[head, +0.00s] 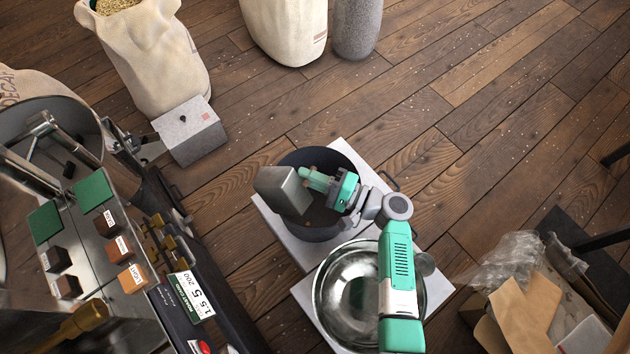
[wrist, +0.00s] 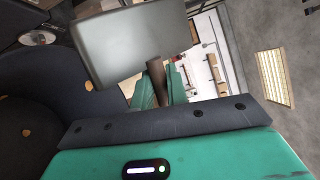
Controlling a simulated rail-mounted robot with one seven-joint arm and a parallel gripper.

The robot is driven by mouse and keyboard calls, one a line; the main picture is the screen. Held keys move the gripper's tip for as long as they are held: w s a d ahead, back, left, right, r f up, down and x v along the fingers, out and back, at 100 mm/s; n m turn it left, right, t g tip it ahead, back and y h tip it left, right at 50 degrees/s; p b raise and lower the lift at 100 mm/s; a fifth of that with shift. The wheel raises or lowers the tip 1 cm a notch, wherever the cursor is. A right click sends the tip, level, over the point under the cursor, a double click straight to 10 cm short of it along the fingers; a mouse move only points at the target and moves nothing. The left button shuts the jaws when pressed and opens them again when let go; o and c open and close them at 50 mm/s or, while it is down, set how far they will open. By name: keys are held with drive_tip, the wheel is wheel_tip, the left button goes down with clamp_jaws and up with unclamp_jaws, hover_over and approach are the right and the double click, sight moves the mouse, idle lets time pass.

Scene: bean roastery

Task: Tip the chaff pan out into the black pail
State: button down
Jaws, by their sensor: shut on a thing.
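The chaff pan (head: 285,190) is a grey metal box-shaped pan, held tilted over the left part of the black pail. It also shows in the wrist view (wrist: 130,42), where its brown handle (wrist: 157,74) sits between my green fingers. My gripper (head: 313,180) is shut on that handle above the pail's mouth. The black pail (head: 345,162) stands upright on a pale board, its far rim and right handle visible. Its dark wall fills the left of the wrist view (wrist: 40,90), with small orange-brown flecks. The pan's inside is hidden in both views.
A shiny steel bowl (head: 335,300) stands just in front of the pail, partly under my arm. The roasting machine (head: 120,250) is at left, with a grey metal box (head: 190,130) beyond. Sacks stand behind; cardboard and plastic (head: 545,295) lie at right. The floor right of the pail is open.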

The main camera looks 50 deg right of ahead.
drive_tip(key=shift+d+f+m, duration=0.1)
drive_tip(key=shift+f+m, duration=0.2)
drive_tip(key=shift+m, duration=0.3)
idle(0.6)
drive_tip(key=shift+w+d+r+m+p, duration=0.1)
drive_tip(key=shift+r+m+p, duration=0.1)
drive_tip(key=shift+m+p, duration=0.7)
idle(1.5)
